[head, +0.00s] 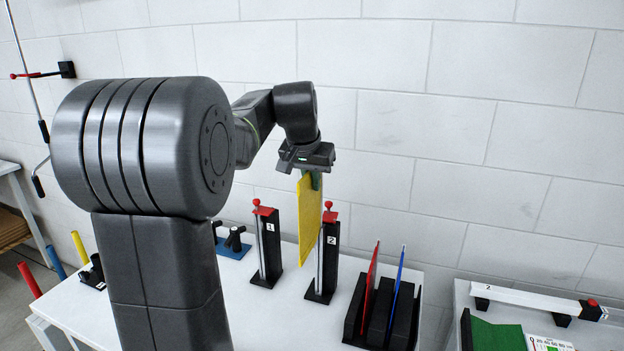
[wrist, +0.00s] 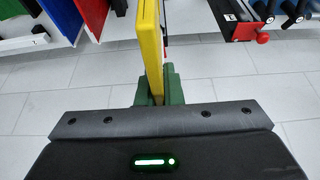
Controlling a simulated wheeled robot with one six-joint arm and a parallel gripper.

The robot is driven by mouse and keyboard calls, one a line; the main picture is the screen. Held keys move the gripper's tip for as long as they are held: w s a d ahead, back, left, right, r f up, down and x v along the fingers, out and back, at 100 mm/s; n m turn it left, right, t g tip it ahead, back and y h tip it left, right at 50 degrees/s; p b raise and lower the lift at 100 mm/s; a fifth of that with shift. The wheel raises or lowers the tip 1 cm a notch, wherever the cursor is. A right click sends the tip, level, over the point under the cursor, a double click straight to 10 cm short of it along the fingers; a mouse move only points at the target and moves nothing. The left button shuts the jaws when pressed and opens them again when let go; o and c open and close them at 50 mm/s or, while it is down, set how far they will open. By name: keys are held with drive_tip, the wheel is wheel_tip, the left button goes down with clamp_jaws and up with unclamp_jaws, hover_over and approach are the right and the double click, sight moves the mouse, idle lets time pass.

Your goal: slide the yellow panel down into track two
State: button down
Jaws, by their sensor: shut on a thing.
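My gripper (head: 316,180) is shut on the top edge of the yellow panel (head: 309,225), which hangs upright below it. In the wrist view the green fingertips grip the panel (wrist: 149,45) from both sides. Track two (head: 328,262) is a black post labelled 2, with a red knob on top and a pale metal rail on its left. The panel is beside the post's upper left and overlaps it in the head view. I cannot tell whether the panel's edge is inside the track. Track one (head: 268,248), labelled 1, stands to the left and is empty.
A black rack (head: 364,308) right of track two holds a red panel (head: 370,285) and a blue panel (head: 397,280). A blue-based fixture (head: 233,247) stands left of track one. A second bench (head: 462,298) with a green pad (head: 497,335) is at the right. A block wall is behind.

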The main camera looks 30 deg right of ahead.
sight(312, 247)
drive_tip(key=shift+f+b, duration=7)
drive_tip(key=shift+f, duration=3.8)
drive_tip(key=c, duration=1.5)
unclamp_jaws()
drive_tip(key=shift+r, duration=0.15)
drive_tip(key=v, duration=1.3)
drive_tip(key=shift+s+a+r+p, duration=0.1)
drive_tip(key=shift+r+p, duration=0.2)
drive_tip(key=shift+p, duration=0.05)
drive_tip(key=shift+f, duration=0.15)
drive_tip(key=x, duration=1.2)
drive_tip(key=shift+w+d, duration=0.2)
drive_tip(key=shift+d, duration=0.05)
